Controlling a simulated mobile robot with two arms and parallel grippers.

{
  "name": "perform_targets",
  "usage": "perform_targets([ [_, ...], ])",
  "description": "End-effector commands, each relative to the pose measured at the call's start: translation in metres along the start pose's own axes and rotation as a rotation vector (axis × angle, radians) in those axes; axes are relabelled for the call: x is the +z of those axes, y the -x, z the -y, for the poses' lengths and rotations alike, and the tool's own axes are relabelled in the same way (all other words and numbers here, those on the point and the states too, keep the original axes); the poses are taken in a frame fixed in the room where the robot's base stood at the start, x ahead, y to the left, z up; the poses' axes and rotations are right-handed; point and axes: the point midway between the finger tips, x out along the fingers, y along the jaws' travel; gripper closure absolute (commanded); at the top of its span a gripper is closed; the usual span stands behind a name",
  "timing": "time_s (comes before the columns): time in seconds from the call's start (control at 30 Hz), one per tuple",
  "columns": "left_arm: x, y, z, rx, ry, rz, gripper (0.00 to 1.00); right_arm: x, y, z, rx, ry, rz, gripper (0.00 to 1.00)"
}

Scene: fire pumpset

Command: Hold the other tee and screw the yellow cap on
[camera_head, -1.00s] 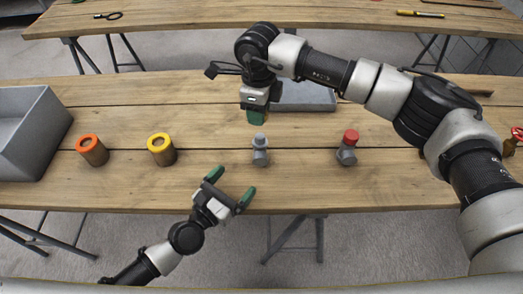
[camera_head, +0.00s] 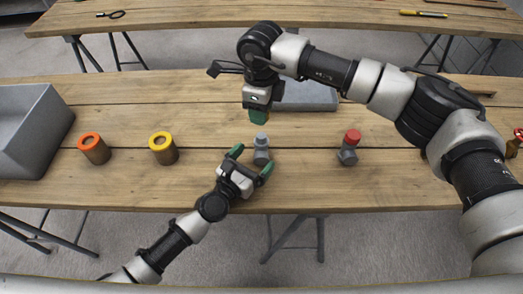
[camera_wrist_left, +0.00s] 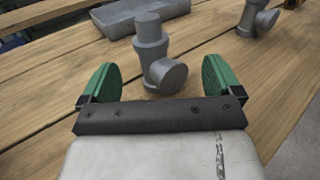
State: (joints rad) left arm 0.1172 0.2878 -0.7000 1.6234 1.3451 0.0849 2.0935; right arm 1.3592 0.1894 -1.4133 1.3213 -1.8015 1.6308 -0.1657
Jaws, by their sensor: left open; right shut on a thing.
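A bare grey tee (camera_head: 261,151) stands on the near part of the table. In the left wrist view this tee (camera_wrist_left: 152,45) is between my green fingertips, with its round side branch towards me. My left gripper (camera_head: 251,163) is open around its near side and not closed on it. The other tee (camera_head: 348,154) stands to the right with a red cap (camera_head: 352,136) on top. My right gripper (camera_head: 259,116) points down just behind and above the bare tee. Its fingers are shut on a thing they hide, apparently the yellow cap.
An orange-rimmed holder (camera_head: 94,149) stands left of the yellow one. A large grey bin (camera_head: 40,135) is at the far left. A shallow grey tray (camera_head: 308,97) lies behind my right gripper. The table is clear between the two tees.

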Motion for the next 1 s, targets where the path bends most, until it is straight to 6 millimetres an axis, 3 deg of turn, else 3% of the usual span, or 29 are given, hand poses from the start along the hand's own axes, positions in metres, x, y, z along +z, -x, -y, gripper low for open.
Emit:
perform_targets([
  [0.23,0.001,-0.033,0.001,-0.002,0.0,0.001,0.07,0.0,0.0,0.0,0.0,0.0,0.0,0.82],
  [0.67,0.0,-0.04,0.001,-0.001,0.0,0.0,0.07,0.0,0.0,0.0,0.0,0.0,0.0,0.82],
  [1.0,0.0,-0.039,0.001,-0.001,0.0,0.0,0.59,0.0,0.0,0.0,0.0,0.0,0.0,0.82],
])
